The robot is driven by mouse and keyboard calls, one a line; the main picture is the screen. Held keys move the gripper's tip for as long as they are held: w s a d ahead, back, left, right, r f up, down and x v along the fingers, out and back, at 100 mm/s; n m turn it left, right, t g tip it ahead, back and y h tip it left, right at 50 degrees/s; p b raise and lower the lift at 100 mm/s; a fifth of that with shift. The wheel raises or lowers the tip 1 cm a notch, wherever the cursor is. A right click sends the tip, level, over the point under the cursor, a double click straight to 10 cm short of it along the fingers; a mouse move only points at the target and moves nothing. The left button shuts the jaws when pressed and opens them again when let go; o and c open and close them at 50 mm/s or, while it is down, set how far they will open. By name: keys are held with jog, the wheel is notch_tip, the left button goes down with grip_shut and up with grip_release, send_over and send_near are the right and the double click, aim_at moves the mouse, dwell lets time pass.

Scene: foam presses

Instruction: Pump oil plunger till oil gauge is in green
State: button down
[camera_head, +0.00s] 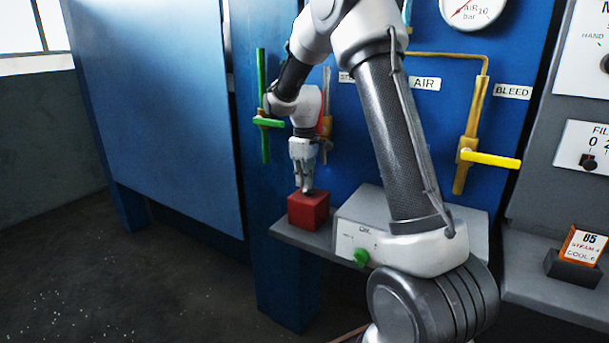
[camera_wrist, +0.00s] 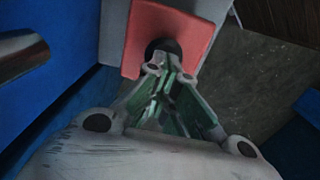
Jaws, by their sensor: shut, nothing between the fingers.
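The oil plunger unit is a red block (camera_head: 307,212) on a grey shelf, and it also shows in the wrist view as a red square (camera_wrist: 150,30) with a dark round knob (camera_wrist: 163,48) on top. My gripper (camera_head: 308,190) points down with its shut fingertips at the top of the red block. In the wrist view my gripper (camera_wrist: 160,72) is at the dark knob and partly covers it. The grey oil box (camera_head: 355,232) stands to the right of the block, partly behind my arm. I cannot make out an oil gauge reading in either view.
A green-handled valve (camera_head: 267,122) is on a pipe by my wrist. A yellow valve handle (camera_head: 490,159) sticks out at the right near the BLEED label. A green knob (camera_head: 361,257) is on the oil box front. Blue press panels stand behind. Open floor lies at left.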

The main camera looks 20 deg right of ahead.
jog(key=shift+s, duration=0.1)
notch_tip(320, 180, up, 14)
dwell(0.5)
dwell(1.4)
